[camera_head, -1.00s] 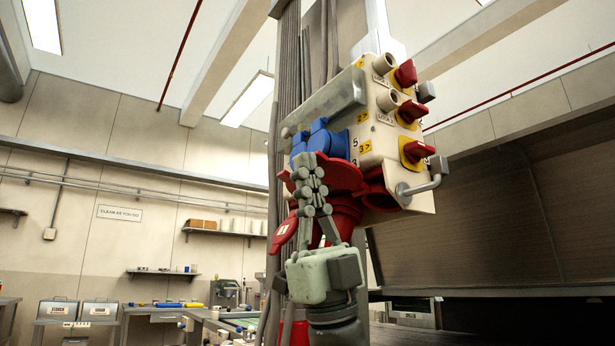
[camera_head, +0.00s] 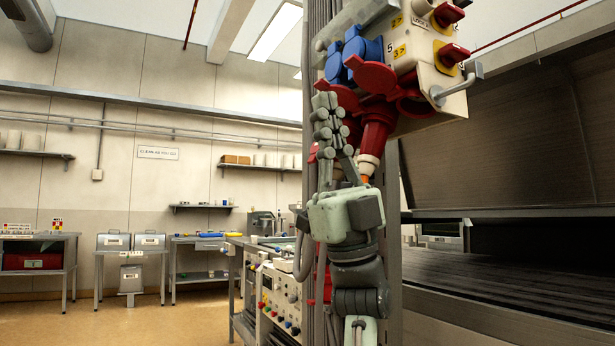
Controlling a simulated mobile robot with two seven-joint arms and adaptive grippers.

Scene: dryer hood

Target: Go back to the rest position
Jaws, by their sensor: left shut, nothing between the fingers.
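My left gripper (camera_head: 328,112) points upward in the middle of the head view, with its pale green body (camera_head: 345,212) below the fingers. Its fingers are together with nothing between them. It stands in front of the grey column of cables and just left of a red plug (camera_head: 375,138). The plug sits in a red socket under the switch box (camera_head: 442,98). I cannot tell whether the fingers touch the plug or the box. My right gripper is not in view.
The switch box carries blue sockets (camera_head: 352,55) and red rotary switches. A dark hooded machine (camera_head: 500,140) fills the right side. A workbench with knobs (camera_head: 275,300) stands left of the column. Open floor (camera_head: 150,320) lies at lower left.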

